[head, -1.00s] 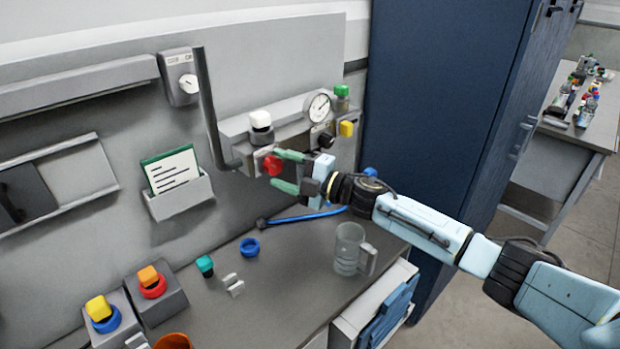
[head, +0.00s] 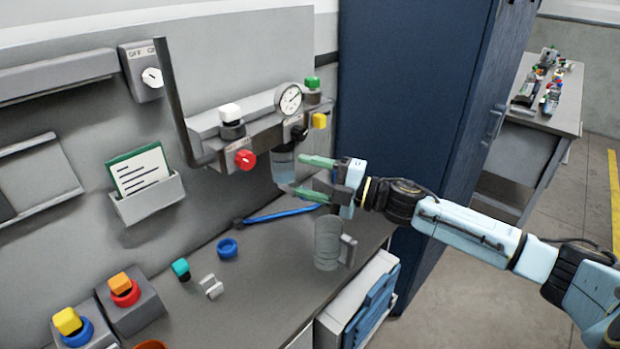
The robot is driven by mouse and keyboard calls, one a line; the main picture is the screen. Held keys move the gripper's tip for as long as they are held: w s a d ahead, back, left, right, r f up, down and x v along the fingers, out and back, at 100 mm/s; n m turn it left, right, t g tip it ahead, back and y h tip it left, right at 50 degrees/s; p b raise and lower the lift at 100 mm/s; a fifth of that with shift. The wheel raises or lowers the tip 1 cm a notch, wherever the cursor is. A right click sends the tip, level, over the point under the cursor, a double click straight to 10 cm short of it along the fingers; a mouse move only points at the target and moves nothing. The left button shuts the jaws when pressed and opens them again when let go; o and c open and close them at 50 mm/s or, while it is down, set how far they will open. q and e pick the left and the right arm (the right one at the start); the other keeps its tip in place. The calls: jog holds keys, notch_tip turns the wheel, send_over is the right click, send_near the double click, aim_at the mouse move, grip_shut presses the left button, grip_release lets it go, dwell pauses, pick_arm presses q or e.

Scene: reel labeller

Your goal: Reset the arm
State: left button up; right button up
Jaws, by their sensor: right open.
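My right gripper (head: 295,177) has green fingertips and is open with nothing held. It is in front of the wall unit, right of the red knob (head: 245,159) and apart from it. A clear vessel (head: 284,165) under the unit shows behind the fingers, partly hidden; I cannot tell whether the fingers touch it. My right arm (head: 465,224) reaches in from the right edge. My left gripper is not in view.
A clear mug (head: 328,244) stands on the bench below my right gripper. A blue hose (head: 283,213), a blue ring (head: 228,248) and small blocks lie left of it. A dark blue cabinet (head: 410,110) stands behind my arm. A gauge (head: 289,99) is above.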

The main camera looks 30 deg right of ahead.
jog(key=s+a+f+m+h, duration=0.4)
jog(key=s+f+m+h, duration=0.4)
jog(key=f+m+h, duration=0.55)
jog(key=s+a+f+m+g+y, duration=0.1)
jog(key=s+f+m+g, duration=0.3)
jog(key=s, duration=0.8)
jog(key=s+a+f+m+g, duration=0.1)
jog(key=s+f+m+g, duration=0.35)
jog(key=s, duration=0.65)
notch_tip(320, 180, down, 29)
jog(key=s+g+b, duration=0.3)
jog(key=b, duration=0.2)
jog(key=s+d+f+g+b, duration=0.1)
jog(key=s+d+f+b, duration=0.2)
jog(key=s+f, duration=1.2)
notch_tip(320, 180, down, 3)
jog(key=shift+s+d+r+b, duration=0.1)
jog(key=shift+s+d+b, duration=0.1)
jog(key=shift+s+b, duration=0.2)
